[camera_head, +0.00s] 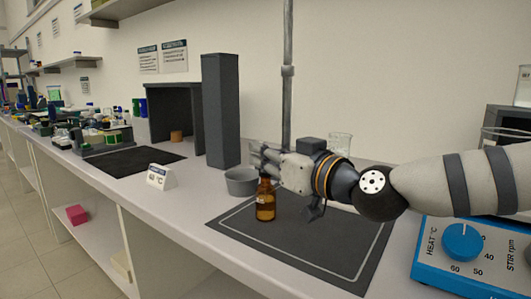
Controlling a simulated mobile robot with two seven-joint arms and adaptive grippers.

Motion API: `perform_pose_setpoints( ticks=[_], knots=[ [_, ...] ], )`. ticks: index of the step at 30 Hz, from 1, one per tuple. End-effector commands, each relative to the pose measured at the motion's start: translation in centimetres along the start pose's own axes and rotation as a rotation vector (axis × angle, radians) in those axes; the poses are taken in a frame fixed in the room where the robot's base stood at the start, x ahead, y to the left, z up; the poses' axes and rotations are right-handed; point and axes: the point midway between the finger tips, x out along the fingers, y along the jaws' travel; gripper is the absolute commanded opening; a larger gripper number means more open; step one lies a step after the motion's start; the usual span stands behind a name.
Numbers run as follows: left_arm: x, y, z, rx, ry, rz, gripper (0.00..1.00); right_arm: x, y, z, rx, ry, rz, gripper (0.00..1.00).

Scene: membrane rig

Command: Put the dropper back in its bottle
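The amber bottle (265,207) stands upright near the left edge of the dark mat (330,246), with a pale label band around its middle. My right gripper (262,158) reaches in from the right, its fingers pointing left just above the bottle's neck. The fingers overlap the bottle's top in this view, so I cannot tell whether they touch it. The dropper cannot be made out; the fingers hide what lies between them and the bottle mouth. Whether the fingers are closed on anything is too small to tell. My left gripper is out of view.
A grey bowl (241,182) stands close behind the bottle. A tall dark column (221,110) and a white sign (161,177) are further left. Glass beakers (341,144) stand behind my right arm. A blue stirrer hotplate (475,255) is at the right. The mat's front is clear.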

Motion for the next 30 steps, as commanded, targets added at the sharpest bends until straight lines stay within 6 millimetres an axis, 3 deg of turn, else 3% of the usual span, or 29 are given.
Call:
perform_pose_setpoints(
  ticks=[16, 20, 30],
  knots=[
    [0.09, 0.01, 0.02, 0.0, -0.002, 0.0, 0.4, 0.01, 0.01, 0.39, 0.0, 0.0, 0.0, 0.08],
    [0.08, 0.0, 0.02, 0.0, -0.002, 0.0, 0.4, 0.01, 0.0, 0.39, 0.0, 0.0, 0.0, 0.36],
    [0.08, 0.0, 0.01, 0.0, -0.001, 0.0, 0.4, -0.53, 0.06, 0.33, 0.0, 0.001, 0.001, 0.36]
  ],
)
